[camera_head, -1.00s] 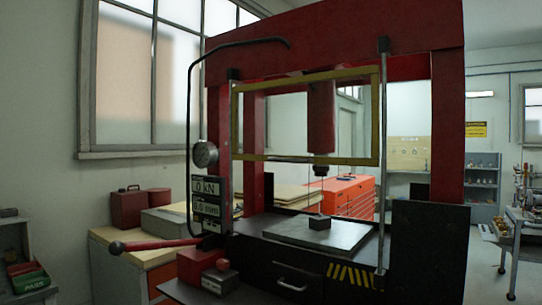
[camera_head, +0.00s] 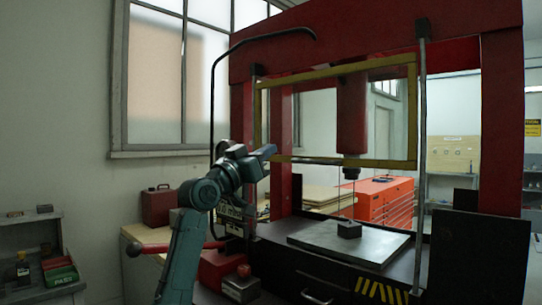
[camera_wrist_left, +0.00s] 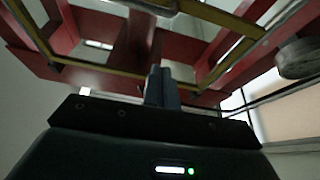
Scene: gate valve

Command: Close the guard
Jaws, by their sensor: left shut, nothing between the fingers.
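The guard (camera_head: 412,110) is a clear panel in a yellow frame on the front of the red press. It sits raised between two upright rods, with a wide gap between its bottom bar and the press table. My left gripper (camera_head: 266,152) is just in front of the guard's lower left corner; I cannot tell if it touches. In the left wrist view, the fingers (camera_wrist_left: 163,84) are shut and empty, pointing up towards the guard's yellow frame (camera_wrist_left: 92,77). My right gripper is not in view.
A dark metal block (camera_head: 349,230) lies on the press plate (camera_head: 385,246) under the ram (camera_head: 352,120). A red-handled lever (camera_head: 146,249) sticks out left, behind my arm. A dark panel (camera_head: 480,255) stands at the right. A round gauge (camera_wrist_left: 300,58) shows in the left wrist view.

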